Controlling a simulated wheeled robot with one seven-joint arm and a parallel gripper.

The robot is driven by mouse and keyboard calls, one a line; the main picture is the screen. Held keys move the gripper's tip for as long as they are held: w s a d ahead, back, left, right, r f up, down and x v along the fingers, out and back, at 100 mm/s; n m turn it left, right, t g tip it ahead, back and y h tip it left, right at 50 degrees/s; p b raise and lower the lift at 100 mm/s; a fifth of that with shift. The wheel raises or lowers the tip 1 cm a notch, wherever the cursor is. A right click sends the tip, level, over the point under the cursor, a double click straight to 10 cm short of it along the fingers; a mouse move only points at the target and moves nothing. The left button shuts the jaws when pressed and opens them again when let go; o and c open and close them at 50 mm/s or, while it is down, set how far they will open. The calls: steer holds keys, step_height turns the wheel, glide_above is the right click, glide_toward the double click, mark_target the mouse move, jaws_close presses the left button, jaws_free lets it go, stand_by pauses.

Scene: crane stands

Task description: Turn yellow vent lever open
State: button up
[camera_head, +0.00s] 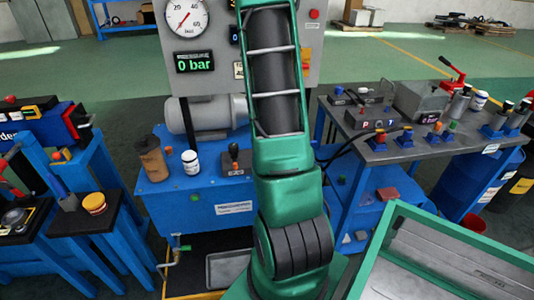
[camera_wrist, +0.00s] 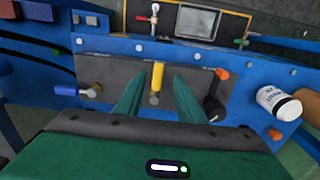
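The yellow lever (camera_wrist: 157,76) stands upright in the wrist view, on a round pivot against a dark grey panel (camera_wrist: 115,72) of a blue stand. My gripper (camera_wrist: 156,84) is open, with one green finger to each side of the yellow lever. I cannot tell whether a finger touches it. In the head view my own green arm fills the middle, and neither the yellow lever nor my gripper can be made out there.
A black lever (camera_wrist: 212,104) sits right of the yellow one; another small lever (camera_wrist: 92,91) sits left. A white bottle (camera_wrist: 277,101) and brown cup (camera_wrist: 308,104) stand at right. In the head view a display (camera_head: 194,62) reads 0 bar. A grey-topped bench (camera_head: 390,150) stands right.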

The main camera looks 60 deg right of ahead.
step_height(320, 180, up, 6)
steer(key=shift+w+f, duration=0.1)
stand_by(0.7)
steer(key=s+a+r+n, duration=0.1)
steer(key=s+a+r, duration=0.1)
steer(key=a+r, duration=0.35)
steer(key=s+a+r, duration=0.3)
steer(key=a, duration=0.6)
steer(key=s+a+r+n, duration=0.1)
steer(key=s+a+r, duration=0.1)
steer(key=s+a, duration=0.8)
steer(key=shift+s+a+r+n, duration=0.2)
steer(key=shift+a+r+n, duration=0.1)
steer(key=shift+a, duration=0.6)
steer(key=shift+c, duration=0.4)
